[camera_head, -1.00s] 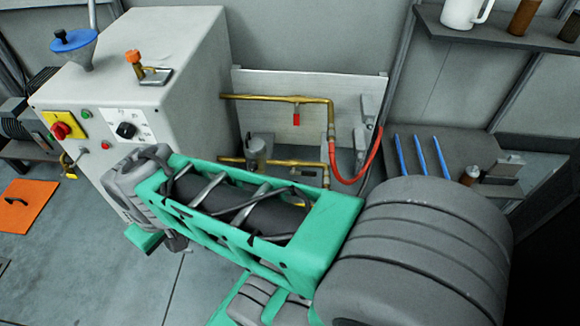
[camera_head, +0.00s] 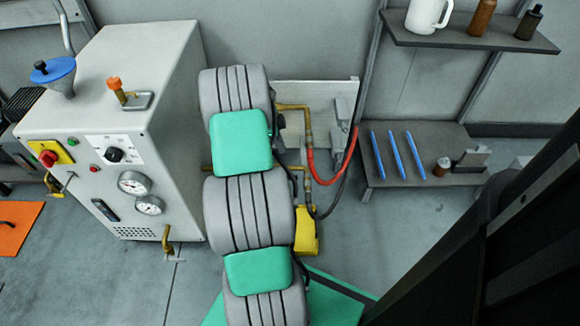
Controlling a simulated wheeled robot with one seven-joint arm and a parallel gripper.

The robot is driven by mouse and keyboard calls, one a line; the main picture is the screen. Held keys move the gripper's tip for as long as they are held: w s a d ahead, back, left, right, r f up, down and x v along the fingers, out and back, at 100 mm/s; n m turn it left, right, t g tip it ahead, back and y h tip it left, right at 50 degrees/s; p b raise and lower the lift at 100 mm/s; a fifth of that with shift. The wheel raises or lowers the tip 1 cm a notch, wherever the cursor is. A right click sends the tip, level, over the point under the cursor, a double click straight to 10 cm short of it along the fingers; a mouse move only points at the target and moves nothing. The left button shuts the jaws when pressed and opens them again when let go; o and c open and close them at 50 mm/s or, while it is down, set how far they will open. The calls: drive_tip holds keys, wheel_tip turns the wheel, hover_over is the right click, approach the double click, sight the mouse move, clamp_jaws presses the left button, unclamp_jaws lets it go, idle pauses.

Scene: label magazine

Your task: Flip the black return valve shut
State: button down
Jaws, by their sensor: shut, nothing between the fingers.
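I cannot make out the black return valve; my own grey and green arm covers most of the pipework in front of the back panel. A brass pipe (camera_head: 294,107) comes out from behind the arm at the upper right and bends down to a red hose (camera_head: 312,168). Short pieces of a lower brass pipe show on either side of the arm. My gripper is not in view; the arm links hide the area where it could be.
A white machine cabinet (camera_head: 95,85) with gauges, knobs and a blue funnel (camera_head: 55,72) stands at the left. A yellow object (camera_head: 306,232) is partly hidden beside my arm. A low shelf (camera_head: 415,142) holds several blue sticks. An upper shelf (camera_head: 465,38) carries a white jug.

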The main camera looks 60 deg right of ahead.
sight(292, 176)
drive_tip(key=shift+s+d+f, duration=0.1)
drive_tip(key=shift+d, duration=0.05)
drive_tip(key=b+x, duration=0.2)
drive_tip(key=x, duration=0.2)
drive_tip(key=b+x, duration=0.1)
drive_tip(key=x, duration=0.4)
drive_tip(key=b+x, duration=0.2)
drive_tip(key=x, duration=0.3)
drive_tip(key=shift+w+b, duration=0.3)
drive_tip(key=shift+w, duration=0.15)
drive_tip(key=shift+f, duration=0.1)
